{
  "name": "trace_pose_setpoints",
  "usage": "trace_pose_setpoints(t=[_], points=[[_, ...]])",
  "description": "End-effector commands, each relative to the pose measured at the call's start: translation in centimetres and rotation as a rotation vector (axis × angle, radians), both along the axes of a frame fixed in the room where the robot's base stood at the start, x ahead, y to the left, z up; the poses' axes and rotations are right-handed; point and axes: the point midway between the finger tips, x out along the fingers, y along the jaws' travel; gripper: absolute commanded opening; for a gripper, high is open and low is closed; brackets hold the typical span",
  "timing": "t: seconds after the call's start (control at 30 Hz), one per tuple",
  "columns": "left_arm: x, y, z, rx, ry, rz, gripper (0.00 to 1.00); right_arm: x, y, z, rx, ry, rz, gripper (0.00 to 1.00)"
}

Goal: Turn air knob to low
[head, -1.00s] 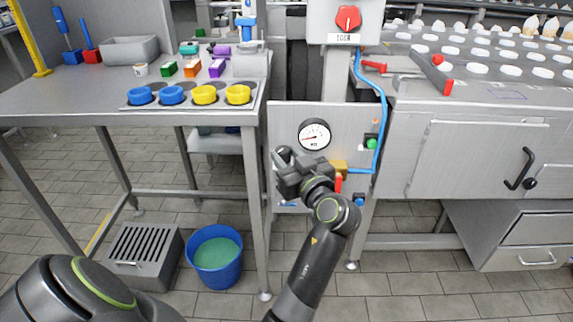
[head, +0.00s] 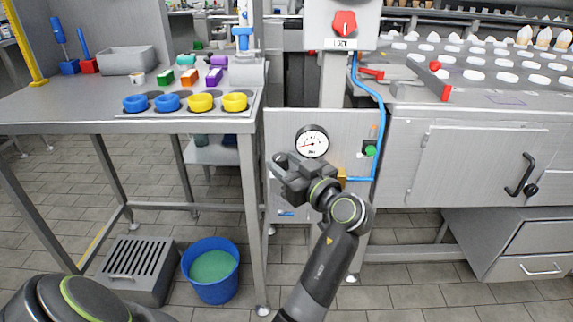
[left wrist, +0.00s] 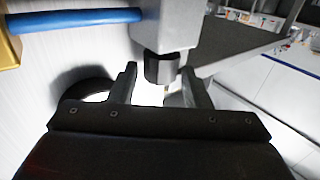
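In the left wrist view a black knob (left wrist: 161,68) sits on the end of a grey block (left wrist: 165,25), between and just beyond the fingertips of my left gripper (left wrist: 158,82). The fingers stand apart, with nothing between their pads that I can see gripped. In the head view my left gripper (head: 281,165) is in front of the grey panel, just below the round white gauge (head: 312,142). It hides the knob there. I cannot read any low marking. My right gripper is not in view.
A blue air hose (head: 380,110) runs down to a brass fitting (head: 342,175) right of my gripper. A green button (head: 370,150) and a red dial (head: 344,23) are nearby. A steel table (head: 60,115) stands left, a cabinet (head: 470,160) right.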

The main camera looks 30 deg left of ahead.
Motion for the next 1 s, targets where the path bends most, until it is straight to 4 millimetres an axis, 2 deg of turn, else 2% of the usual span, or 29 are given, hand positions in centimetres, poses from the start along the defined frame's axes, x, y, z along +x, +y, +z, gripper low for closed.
trace_pose_setpoints(t=[0.1,0.57,0.77,1.0], points=[[0.0,0.0,0.0,0.000,0.000,0.000,0.55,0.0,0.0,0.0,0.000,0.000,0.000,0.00],[0.1,0.0,0.2,0.002,-0.002,-0.015,0.55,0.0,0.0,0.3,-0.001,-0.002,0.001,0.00],[-0.2,0.1,0.5,-0.001,0.001,-0.101,0.55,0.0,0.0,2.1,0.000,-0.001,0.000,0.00],[-0.7,0.4,0.6,0.000,0.002,-0.268,0.55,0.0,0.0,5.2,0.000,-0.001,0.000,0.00]])
